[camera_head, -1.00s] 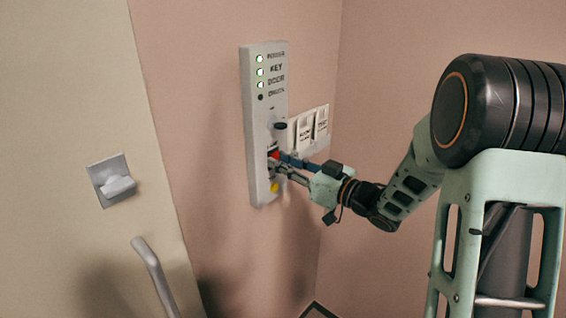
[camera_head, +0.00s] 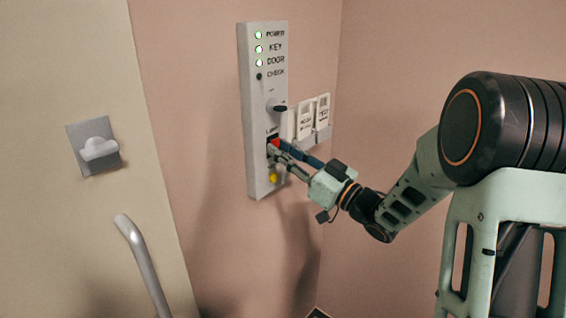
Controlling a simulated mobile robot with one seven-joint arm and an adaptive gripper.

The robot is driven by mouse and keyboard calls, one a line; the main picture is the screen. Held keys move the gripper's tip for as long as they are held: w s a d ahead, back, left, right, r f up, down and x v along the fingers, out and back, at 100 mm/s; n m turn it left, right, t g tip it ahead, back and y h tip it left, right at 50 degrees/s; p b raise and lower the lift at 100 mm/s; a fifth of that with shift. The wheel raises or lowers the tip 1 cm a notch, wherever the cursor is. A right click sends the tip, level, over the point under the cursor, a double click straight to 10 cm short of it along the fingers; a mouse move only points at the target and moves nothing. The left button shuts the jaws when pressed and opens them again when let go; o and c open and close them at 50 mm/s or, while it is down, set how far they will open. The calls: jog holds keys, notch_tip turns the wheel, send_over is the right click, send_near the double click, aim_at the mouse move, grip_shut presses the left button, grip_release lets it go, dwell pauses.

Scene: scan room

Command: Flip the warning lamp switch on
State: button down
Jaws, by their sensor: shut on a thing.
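A tall white control panel (camera_head: 258,90) is on the pink wall. Its red rocker switch (camera_head: 274,142) sits in a dark recess under a small label that seems to read LAMP. My gripper (camera_head: 272,149) reaches in from the right, its fingertips shut on the red switch. The fingers hide part of the switch, and I cannot tell which way it is tipped. The POWER, KEY and DOOR lights glow on the panel, and the CHECK light (camera_head: 259,76) is dark.
A dark key or knob (camera_head: 280,108) sticks out above the switch, and a yellow button (camera_head: 273,178) is below it. Two labelled white holders (camera_head: 313,118) are to the right. A door with a grey latch (camera_head: 97,148) and handle (camera_head: 144,262) is on the left.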

jog(key=shift+f, duration=0.1)
dwell(0.3)
jog(key=c, duration=1.7)
grip_release()
jog(key=v, duration=1.2)
jog(key=shift+f, duration=0.1)
jog(key=shift+w, duration=0.15)
